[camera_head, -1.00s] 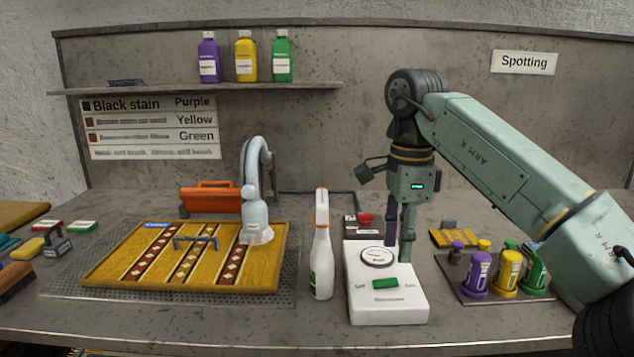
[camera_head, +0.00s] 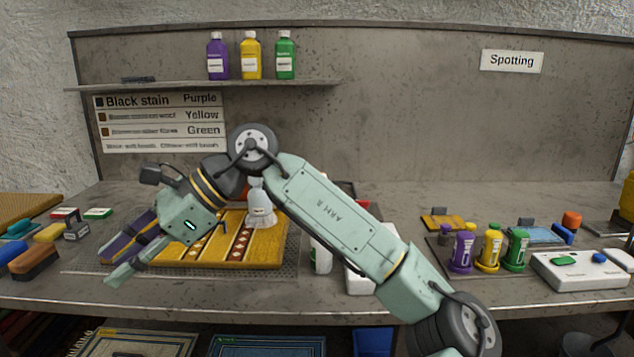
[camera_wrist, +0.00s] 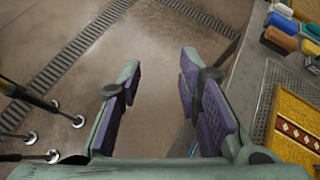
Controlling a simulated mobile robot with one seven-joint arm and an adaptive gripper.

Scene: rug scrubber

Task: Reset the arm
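My gripper (camera_head: 118,262) is over the left front part of the bench, in front of the yellow patterned rug (camera_head: 262,252). Its fingers point down and left. In the wrist view my gripper (camera_wrist: 160,100) is open, with a wide gap between the purple-padded fingers. Nothing is between them, and the floor (camera_wrist: 150,45) shows below. My forearm crosses the middle of the bench in the head view and hides most of the white spray bottle (camera_head: 320,258) and the white device beside it.
Brushes (camera_head: 35,262) and small blocks lie at the left bench end. Purple, yellow and green bottles (camera_head: 490,248) stand on a tray at right, beside a white box (camera_head: 580,270). A shelf (camera_head: 300,85) holds three bottles. The floor drain grate (camera_wrist: 75,50) lies below.

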